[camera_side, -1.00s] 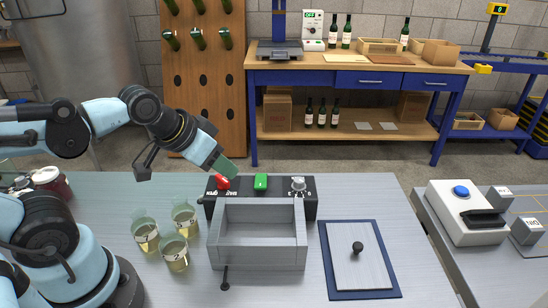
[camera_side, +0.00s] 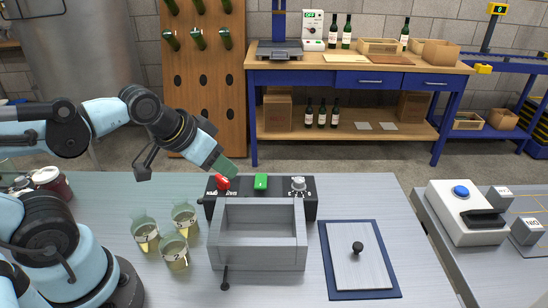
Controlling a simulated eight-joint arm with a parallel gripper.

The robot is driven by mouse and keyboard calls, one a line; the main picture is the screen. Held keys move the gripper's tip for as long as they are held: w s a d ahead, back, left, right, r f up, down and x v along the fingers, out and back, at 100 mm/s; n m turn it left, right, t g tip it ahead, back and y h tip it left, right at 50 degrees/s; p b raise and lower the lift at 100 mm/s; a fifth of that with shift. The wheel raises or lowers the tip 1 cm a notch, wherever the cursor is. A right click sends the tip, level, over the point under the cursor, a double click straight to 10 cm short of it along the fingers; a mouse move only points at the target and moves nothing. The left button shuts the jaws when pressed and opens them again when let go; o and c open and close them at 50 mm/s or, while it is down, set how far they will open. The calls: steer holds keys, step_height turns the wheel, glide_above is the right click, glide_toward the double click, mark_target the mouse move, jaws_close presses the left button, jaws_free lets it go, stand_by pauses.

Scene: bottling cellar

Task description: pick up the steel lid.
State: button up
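The steel lid (camera_side: 352,272) is a flat grey rectangular plate with a round black knob (camera_side: 357,247) near its middle. It lies flat on a dark blue mat (camera_side: 392,290) at the right of the grey table. My gripper (camera_side: 224,168) is above the back of the table, left of the lid and well apart from it, angled down to the right near a red knob. Its end looks greenish; the fingers are seen edge-on, so I cannot tell whether they are open or shut. Nothing is visibly held.
An open grey box (camera_side: 258,255) stands left of the lid, with a small black lever in front. Behind it is a black control panel (camera_side: 310,210) with red, green and silver controls. Several glass beakers (camera_side: 145,235) stand left of the box. A white device with a blue button (camera_side: 467,215) is far right.

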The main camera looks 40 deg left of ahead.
steer(key=shift+o, duration=1.2)
steer(key=w+d+r+g, duration=0.2)
steer(key=w+d+r, duration=0.1)
steer(key=w+d, duration=0.2)
steer(key=g, duration=0.5)
glide_above(358, 245)
step_height(358, 245, down, 4)
step_height(358, 245, down, 11)
steer(key=shift+f, duration=0.2)
jaws_close()
